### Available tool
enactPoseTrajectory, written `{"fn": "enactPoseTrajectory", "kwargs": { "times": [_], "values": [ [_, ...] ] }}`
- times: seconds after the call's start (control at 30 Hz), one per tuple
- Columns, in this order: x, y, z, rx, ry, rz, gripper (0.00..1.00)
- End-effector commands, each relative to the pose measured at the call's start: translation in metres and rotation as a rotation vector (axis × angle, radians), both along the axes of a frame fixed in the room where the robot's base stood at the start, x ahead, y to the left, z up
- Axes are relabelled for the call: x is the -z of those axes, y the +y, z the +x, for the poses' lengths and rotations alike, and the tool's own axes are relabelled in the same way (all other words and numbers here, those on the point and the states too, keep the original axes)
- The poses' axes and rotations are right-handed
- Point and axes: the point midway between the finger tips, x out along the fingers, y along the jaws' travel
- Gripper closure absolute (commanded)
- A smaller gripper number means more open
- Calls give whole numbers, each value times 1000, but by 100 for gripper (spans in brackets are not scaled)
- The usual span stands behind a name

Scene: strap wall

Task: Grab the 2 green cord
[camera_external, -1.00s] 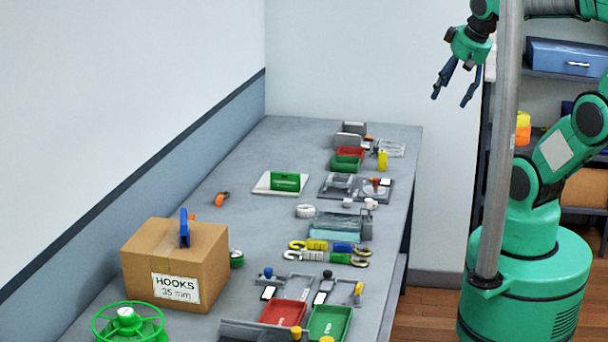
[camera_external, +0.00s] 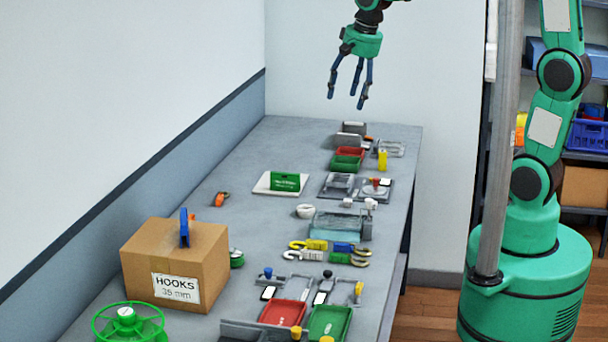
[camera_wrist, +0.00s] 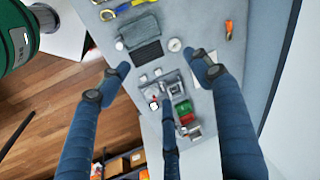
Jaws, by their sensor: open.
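No thing is clearly readable as a green cord. A small green roll (camera_external: 237,258) shows at the right edge of the cardboard box, partly hidden by it. A larger green open-rimmed reel or wheel (camera_external: 128,321) with a white hub is at the lower left. A green labelled piece (camera_external: 285,181) stands on a white board on the bench. My gripper (camera_external: 349,97) is open and empty, high above the far end of the bench, fingers pointing down. In the wrist view, my spread fingers (camera_wrist: 163,82) frame the bench below, with nothing between them.
The cardboard box marked HOOKS (camera_external: 160,270) stands at the near left. Red (camera_external: 284,312) and green (camera_external: 329,321) trays, yellow and grey hooked straps (camera_external: 320,247) and small bins line the bench's right side. A metal pole (camera_external: 500,140) stands before my arm. Left-centre bench is mostly clear.

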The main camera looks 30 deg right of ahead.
Motion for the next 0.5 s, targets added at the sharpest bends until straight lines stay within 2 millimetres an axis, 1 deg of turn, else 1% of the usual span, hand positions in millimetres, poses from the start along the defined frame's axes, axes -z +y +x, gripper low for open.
{"fn": "enactPoseTrajectory", "kwargs": {
  "times": [0.03,0.17,0.2,0.37,0.5],
  "values": [
    [8,16,7,10,18,2,36],
    [28,54,24,57,54,10,36],
    [34,67,29,72,64,12,36],
    [64,117,43,130,108,13,36],
    [94,162,50,182,143,10,36]
  ]
}}
